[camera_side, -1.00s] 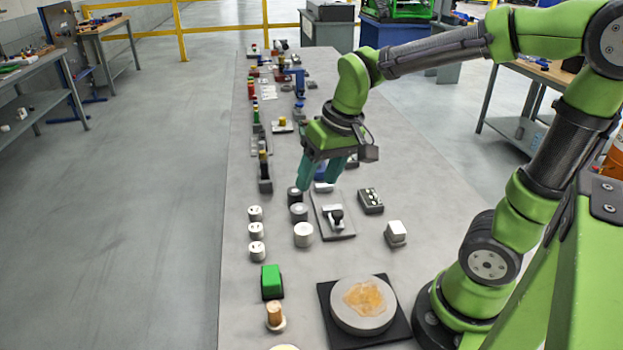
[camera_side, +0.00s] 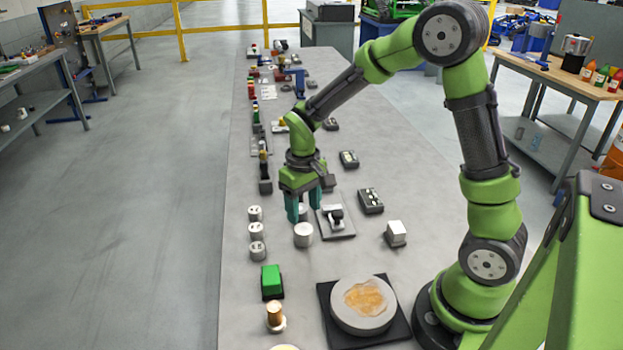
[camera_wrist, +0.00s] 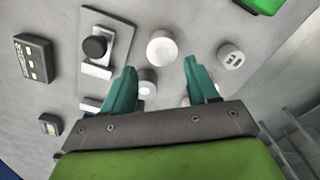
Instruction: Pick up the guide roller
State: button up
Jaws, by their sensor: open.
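My gripper (camera_side: 304,212) is open, its two teal fingers pointing down low over the table. In the wrist view, a short pale cylinder with a round centre (camera_wrist: 148,83) lies between the fingers (camera_wrist: 160,66), nearer the left one. It looks like a roller, but I cannot tell for sure that it is the guide roller. In the side view the fingers mostly hide it. A larger white cylinder (camera_side: 303,236) stands just in front of the gripper, and also shows in the wrist view (camera_wrist: 161,47). Contact with the fingers cannot be made out.
Several small cylinders with dark-marked tops (camera_side: 256,231) stand in a column to the left. A plate with a black knob (camera_side: 336,217) and a grey button box (camera_side: 370,201) lie to the right. A white cube (camera_side: 396,233) and green block (camera_side: 271,281) are nearer the camera.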

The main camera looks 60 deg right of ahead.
aim_at(303, 228)
jog(key=shift+a+f, duration=0.15)
jog(key=shift+f, duration=3.3)
jog(key=c, duration=0.9)
jog(key=shift+r, duration=0.1)
jog(key=shift+c, duration=0.2)
